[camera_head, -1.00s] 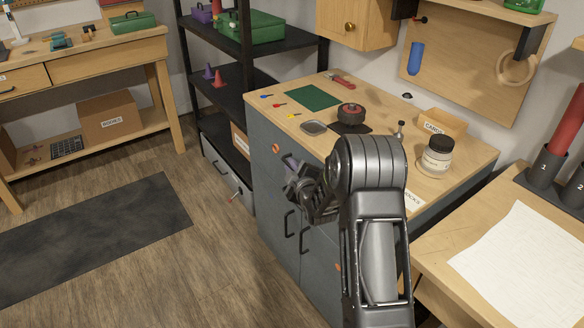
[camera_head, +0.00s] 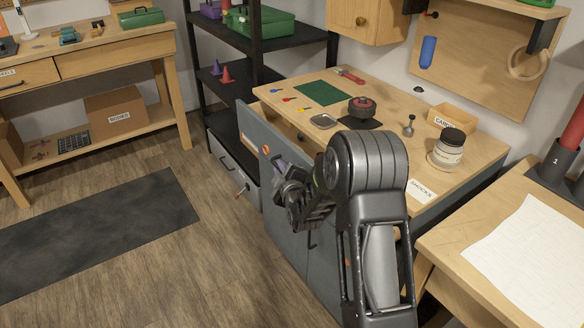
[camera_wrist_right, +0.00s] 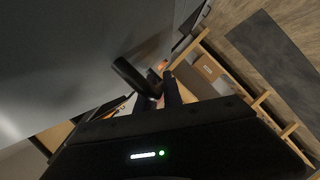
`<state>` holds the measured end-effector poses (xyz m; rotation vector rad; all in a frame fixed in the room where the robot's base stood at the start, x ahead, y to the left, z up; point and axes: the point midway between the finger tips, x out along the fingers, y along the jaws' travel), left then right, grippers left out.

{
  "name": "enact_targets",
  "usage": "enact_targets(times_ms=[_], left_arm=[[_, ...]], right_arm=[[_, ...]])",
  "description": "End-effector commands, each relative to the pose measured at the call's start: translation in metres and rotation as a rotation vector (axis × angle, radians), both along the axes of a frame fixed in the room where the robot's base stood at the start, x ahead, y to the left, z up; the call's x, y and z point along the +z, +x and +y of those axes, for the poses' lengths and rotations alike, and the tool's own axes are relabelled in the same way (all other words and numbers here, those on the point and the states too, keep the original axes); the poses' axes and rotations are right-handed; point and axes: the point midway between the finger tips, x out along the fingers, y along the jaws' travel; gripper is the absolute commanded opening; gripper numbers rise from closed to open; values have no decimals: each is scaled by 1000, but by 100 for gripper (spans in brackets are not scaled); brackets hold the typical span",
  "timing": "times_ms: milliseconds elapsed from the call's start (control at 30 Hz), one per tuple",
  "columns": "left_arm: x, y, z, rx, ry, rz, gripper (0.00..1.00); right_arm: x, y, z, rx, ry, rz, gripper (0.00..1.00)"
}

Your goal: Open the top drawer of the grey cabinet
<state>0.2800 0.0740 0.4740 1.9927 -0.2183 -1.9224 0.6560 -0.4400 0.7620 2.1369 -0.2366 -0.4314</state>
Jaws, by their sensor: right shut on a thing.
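The grey cabinet (camera_head: 308,258) with its wooden top stands at the centre of the head view. Its top drawer (camera_head: 254,138) is partly out; a gap shows between its grey front and the cabinet top, with a bit of the wooden inside visible. My right gripper (camera_head: 284,180) is at the drawer's front, shut on its handle. The handle is hidden by my gripper in the head view. In the wrist view, a dark bar handle (camera_wrist_right: 134,77) lies at the fingers, close to the grey front. My left gripper is not in view.
A black shelf (camera_head: 222,108) stands left of the cabinet. The floor with a dark mat (camera_head: 100,230) is clear at the left.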

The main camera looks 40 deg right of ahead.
Motion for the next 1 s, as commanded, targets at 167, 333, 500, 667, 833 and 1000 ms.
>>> enact_targets(times_ms=[167, 333, 500, 667, 833, 1000], left_arm=[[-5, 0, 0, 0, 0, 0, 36], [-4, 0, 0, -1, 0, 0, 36], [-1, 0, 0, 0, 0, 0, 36], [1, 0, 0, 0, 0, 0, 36], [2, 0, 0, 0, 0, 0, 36], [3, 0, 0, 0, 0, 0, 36]], right_arm=[[-2, 1, 51, 9, 2, 3, 0], [-1, 2, 98, 8, 1, 3, 0], [0, 3, 138, 7, -1, 5, 0], [-1, 3, 165, 4, -1, 3, 0], [-1, 3, 180, 2, -1, 5, 0], [-1, 3, 184, 0, 0, 3, 0]])
